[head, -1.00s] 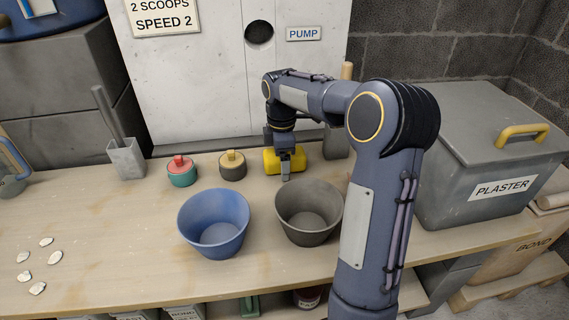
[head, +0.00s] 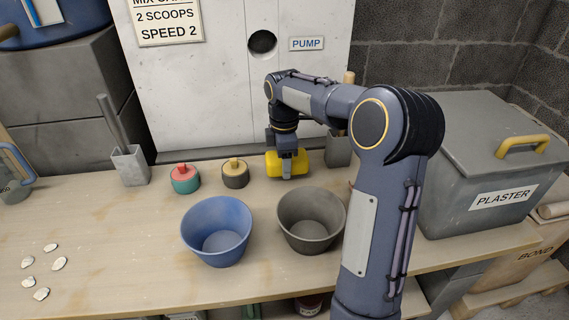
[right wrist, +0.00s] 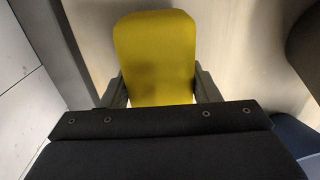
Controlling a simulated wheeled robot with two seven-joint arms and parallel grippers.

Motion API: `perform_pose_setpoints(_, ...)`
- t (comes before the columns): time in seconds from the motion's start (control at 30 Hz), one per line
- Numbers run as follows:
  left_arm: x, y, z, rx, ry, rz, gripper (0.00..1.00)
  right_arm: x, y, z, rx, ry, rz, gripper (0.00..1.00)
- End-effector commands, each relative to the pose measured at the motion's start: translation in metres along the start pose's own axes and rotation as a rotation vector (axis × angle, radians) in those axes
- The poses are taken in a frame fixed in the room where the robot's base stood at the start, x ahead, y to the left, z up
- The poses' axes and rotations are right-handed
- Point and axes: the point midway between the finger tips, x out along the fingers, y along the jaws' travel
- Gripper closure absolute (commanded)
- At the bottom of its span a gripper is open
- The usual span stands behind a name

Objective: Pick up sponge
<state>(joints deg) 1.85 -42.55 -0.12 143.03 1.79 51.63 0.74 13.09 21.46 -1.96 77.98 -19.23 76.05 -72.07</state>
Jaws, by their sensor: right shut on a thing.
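The yellow sponge (head: 299,162) is near the back of the wooden bench, behind the grey bowl (head: 312,222). It also fills the middle of the right wrist view (right wrist: 156,60). My right gripper (head: 287,172) points down over the sponge, with its fingers on either side of it in the right wrist view (right wrist: 160,92). It is shut on the sponge. I cannot tell whether the sponge touches the bench. Part of the sponge is hidden behind the gripper. My left gripper is not in view.
A blue bowl (head: 217,232) stands in front. Two small lidded pots, one red and green (head: 185,180) and one dark and yellow (head: 235,174), stand left of the sponge. A plaster bin (head: 480,170) is at right.

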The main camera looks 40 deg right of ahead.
Motion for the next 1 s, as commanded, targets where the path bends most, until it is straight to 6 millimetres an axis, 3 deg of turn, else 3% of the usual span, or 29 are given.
perform_pose_setpoints(0.07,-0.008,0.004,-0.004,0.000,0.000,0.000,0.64,-0.018,0.001,0.000,0.000,0.001,0.004,0.70)
perform_pose_setpoints(0.4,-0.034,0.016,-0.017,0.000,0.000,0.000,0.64,-0.081,-0.044,-0.039,-0.007,0.002,0.002,0.70)
perform_pose_setpoints(0.7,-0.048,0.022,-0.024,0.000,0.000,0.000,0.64,-0.104,-0.092,-0.080,-0.004,0.000,0.001,0.70)
perform_pose_setpoints(1.0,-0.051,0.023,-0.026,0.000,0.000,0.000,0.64,-0.110,-0.106,-0.092,0.000,0.000,0.001,0.70)
